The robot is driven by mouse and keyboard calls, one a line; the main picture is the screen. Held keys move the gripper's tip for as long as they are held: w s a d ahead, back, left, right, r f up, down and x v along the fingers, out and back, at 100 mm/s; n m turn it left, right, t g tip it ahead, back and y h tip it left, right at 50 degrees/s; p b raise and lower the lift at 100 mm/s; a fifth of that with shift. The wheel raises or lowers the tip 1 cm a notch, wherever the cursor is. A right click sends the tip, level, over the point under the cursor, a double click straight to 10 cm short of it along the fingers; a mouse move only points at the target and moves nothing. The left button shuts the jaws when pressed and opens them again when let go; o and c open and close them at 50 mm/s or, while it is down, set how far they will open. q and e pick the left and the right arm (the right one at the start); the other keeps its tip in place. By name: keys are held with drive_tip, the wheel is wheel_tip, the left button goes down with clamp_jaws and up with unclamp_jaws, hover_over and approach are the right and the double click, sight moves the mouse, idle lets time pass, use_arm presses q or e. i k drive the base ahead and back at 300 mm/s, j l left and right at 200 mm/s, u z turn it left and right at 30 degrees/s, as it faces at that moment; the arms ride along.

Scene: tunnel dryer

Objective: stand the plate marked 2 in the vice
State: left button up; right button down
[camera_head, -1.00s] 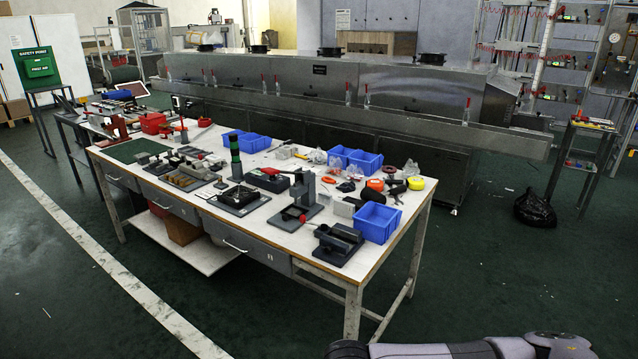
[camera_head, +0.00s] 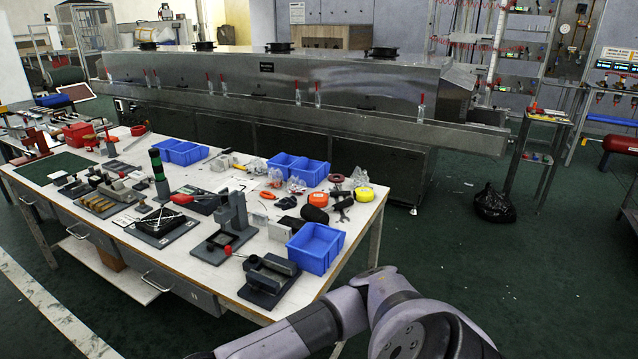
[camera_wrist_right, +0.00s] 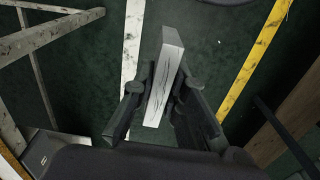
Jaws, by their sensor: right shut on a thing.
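My right gripper (camera_wrist_right: 163,90) is shut on a pale, flat plate (camera_wrist_right: 166,75) with thin dark wavy marks on one face; no number is readable on it. The plate sticks out past the fingertips, above the dark green floor. In the head view the right gripper and plate are out of the picture; only my arm shows at the bottom. The dark grey vice (camera_head: 268,280) appears to be the low block at the table's front right corner, apart from the plate. My left gripper is not in view.
The white workbench (camera_head: 215,285) also carries a blue bin (camera_head: 315,247) close behind the vice, a grey upright stand (camera_head: 233,215) to its left, and several tools. A black bag (camera_head: 494,204) lies on the floor at right.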

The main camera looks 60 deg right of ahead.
sight(273, 276)
drive_tip(key=l, duration=2.75)
